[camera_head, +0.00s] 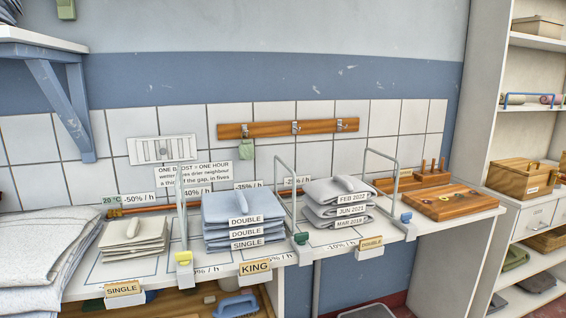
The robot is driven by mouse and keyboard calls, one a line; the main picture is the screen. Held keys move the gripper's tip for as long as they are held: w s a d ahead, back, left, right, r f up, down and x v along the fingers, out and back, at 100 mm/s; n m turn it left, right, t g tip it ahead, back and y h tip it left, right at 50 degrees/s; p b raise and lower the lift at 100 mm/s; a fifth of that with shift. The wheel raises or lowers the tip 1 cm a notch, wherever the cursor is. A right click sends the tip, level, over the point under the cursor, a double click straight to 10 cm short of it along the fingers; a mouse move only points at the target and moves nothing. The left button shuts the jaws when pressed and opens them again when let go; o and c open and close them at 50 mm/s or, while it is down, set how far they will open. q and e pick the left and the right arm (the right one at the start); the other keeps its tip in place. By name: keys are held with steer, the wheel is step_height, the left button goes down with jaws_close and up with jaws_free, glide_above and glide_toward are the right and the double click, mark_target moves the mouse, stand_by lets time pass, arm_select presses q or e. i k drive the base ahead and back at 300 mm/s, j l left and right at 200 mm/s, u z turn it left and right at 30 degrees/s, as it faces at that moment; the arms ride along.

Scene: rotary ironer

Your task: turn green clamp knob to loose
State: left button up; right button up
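A dark green clamp knob (301,238) sits at the front edge of the white shelf (340,239), at the foot of a thin upright wire divider (284,200). It is between the blue-grey folded stack and the grey folded stack. Whether it is tight or loose cannot be told at this size. A yellow clamp knob (184,258) is to its left and a blue clamp knob (406,218) is to its right, each at the foot of a similar divider. Neither of my grippers shows in the view.
Folded linen stacks stand between the dividers: blue-grey (243,218) and grey (338,200). Label blocks KING (255,267) and DOUBLE (371,244) hang at the front edge beside the green knob. A wooden pegboard (449,201) lies at the right end. Space before the edge looks clear.

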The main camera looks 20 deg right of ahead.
mark_target(301, 239)
steer(key=i+l+z, duration=0.6)
steer(key=i, duration=0.3)
